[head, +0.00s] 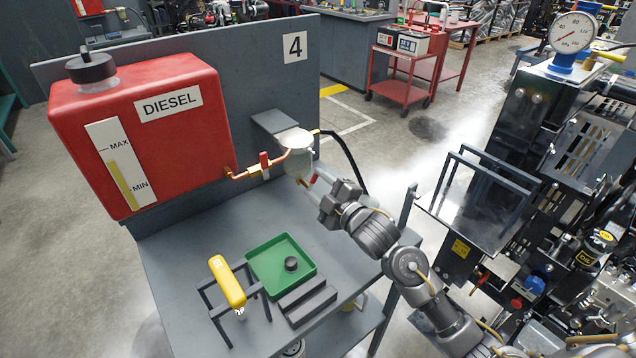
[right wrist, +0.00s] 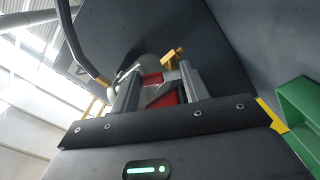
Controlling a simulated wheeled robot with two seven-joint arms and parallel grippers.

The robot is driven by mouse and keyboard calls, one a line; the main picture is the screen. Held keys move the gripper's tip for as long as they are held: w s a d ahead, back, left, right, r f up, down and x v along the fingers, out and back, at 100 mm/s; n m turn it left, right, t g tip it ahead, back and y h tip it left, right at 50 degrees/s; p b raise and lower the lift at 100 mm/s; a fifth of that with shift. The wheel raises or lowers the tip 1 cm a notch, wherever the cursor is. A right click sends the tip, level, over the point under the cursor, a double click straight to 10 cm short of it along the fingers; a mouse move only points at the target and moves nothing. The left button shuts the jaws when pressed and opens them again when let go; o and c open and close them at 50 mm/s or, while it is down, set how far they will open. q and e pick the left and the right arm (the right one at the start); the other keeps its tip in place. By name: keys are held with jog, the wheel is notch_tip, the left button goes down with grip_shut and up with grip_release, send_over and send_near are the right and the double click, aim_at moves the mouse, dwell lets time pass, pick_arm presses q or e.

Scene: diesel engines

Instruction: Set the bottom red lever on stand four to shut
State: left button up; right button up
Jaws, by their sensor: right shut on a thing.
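Stand four (head: 255,75) is a grey bench whose back panel bears a "4" sign. The bottom red lever (head: 313,179) sits just below the pale filter bowl (head: 298,160), on a small brass fitting. My right gripper (head: 318,189) reaches it from the lower right and is shut on it. In the right wrist view, the red lever (right wrist: 166,98) shows between the two grey fingers of my right gripper (right wrist: 158,92), with brass (right wrist: 173,57) behind. The gripper partly hides the lever, so its exact angle is unclear. My left gripper is not in view.
A red diesel tank (head: 190,130) feeds a copper pipe with another red lever (head: 264,160). A black hose (head: 350,155) curves behind the filter. An engine (head: 560,150) stands right.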

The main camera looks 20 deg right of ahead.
jog(key=m+p, duration=0.2)
jog(key=m, duration=0.2)
jog(key=f+m+p, duration=0.1)
jog(key=m+p, duration=0.5)
jog(key=m, duration=0.1)
jog(key=shift+w+d+f+m, duration=0.1)
jog(key=shift+d+f+m, duration=0.1)
jog(key=shift+f+m, duration=0.1)
dwell(0.5)
jog(key=o, duration=1)
